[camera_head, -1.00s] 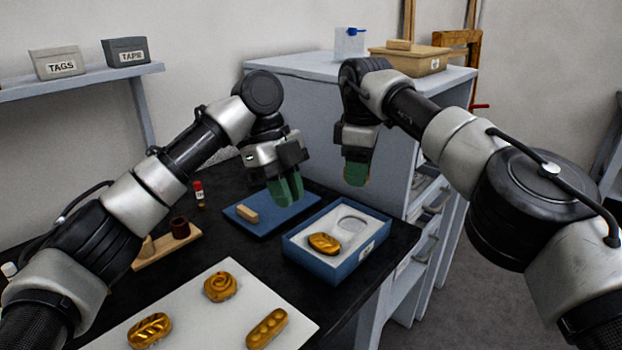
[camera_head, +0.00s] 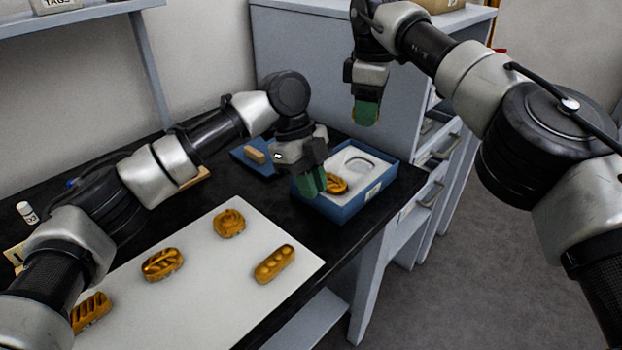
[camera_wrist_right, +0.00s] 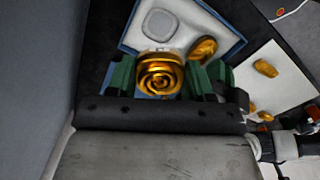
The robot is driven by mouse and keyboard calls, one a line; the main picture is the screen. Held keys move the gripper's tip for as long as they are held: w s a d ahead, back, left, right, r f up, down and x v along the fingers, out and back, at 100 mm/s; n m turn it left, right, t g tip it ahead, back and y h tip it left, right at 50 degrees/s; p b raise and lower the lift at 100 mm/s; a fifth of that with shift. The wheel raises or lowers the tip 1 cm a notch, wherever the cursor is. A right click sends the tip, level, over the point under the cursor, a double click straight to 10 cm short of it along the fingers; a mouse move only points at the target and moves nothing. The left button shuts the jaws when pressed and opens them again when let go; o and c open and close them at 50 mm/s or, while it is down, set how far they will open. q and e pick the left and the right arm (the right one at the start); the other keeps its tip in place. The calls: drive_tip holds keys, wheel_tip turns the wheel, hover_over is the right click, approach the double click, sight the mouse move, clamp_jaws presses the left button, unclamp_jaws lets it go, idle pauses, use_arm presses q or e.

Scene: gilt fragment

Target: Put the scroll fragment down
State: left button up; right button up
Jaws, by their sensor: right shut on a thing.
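In the right wrist view the fragment (camera_wrist_right: 159,73) sits between the green fingers of the right gripper (camera_wrist_right: 165,78).
A grey drawer cabinet (camera_head: 300,60) stands at the back.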

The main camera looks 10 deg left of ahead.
sight(361, 168)
use_arm(q)
clamp_jaws()
use_arm(e)
drive_tip(key=m, duration=0.5)
drive_tip(key=shift+s+f, duration=0.1)
drive_tip(key=shift+f, duration=0.25)
drive_tip(key=shift+f+m, duration=0.25)
drive_tip(key=shift+m, duration=0.15)
wheel_tip(361, 168, down, 10)
drive_tip(key=shift+r, duration=0.2)
drive_tip(key=shift+f, duration=0.1)
